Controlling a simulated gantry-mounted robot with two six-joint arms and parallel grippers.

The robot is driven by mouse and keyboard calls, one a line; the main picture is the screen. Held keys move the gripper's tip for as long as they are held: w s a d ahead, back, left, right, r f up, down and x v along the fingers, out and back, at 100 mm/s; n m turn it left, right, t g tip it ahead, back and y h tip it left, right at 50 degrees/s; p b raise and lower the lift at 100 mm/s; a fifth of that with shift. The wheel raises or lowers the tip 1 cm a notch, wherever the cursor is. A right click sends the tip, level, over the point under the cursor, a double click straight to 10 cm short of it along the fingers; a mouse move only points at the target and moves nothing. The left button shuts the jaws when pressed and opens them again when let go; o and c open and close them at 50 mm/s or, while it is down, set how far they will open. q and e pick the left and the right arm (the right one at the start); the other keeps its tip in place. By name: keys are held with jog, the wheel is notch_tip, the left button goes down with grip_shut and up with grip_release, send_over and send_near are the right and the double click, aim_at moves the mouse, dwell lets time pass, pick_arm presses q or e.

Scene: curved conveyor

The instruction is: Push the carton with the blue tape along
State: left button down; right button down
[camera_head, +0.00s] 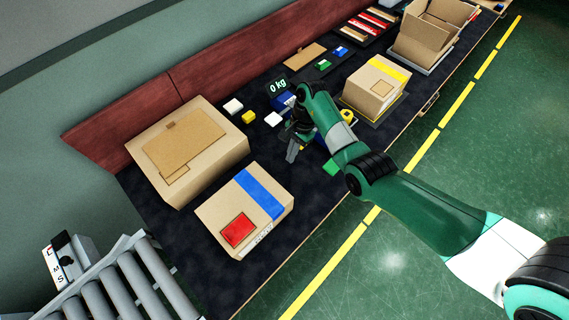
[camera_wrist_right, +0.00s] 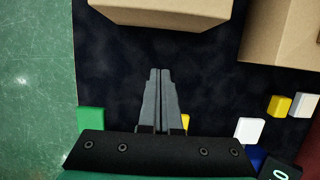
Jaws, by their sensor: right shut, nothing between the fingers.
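The carton with the blue tape (camera_head: 218,208) sits on the dark table surface in the head view, with a blue strip across its top and a red label. One plain side of this carton shows at the top of the right wrist view (camera_wrist_right: 165,12). My right gripper (camera_head: 291,156) is shut and empty, beyond the carton's far upper-right side and apart from it. In the right wrist view the closed fingers (camera_wrist_right: 159,73) point toward the carton, with dark surface between. My left gripper is not in view.
A larger open-flapped-looking carton (camera_head: 220,150) stands close beside it toward the red wall (camera_head: 220,75). A roller conveyor (camera_head: 125,285) lies at lower left. Small coloured blocks (camera_head: 248,117) and a yellow-taped carton (camera_head: 372,85) on a scale are behind my gripper.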

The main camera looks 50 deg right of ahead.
jog(key=b+x, duration=0.4)
jog(key=x, duration=0.5)
jog(key=shift+f, duration=0.15)
jog(key=shift+w+a+p, duration=0.2)
jog(key=shift+a+p, duration=0.15)
jog(key=shift+a, duration=1.7)
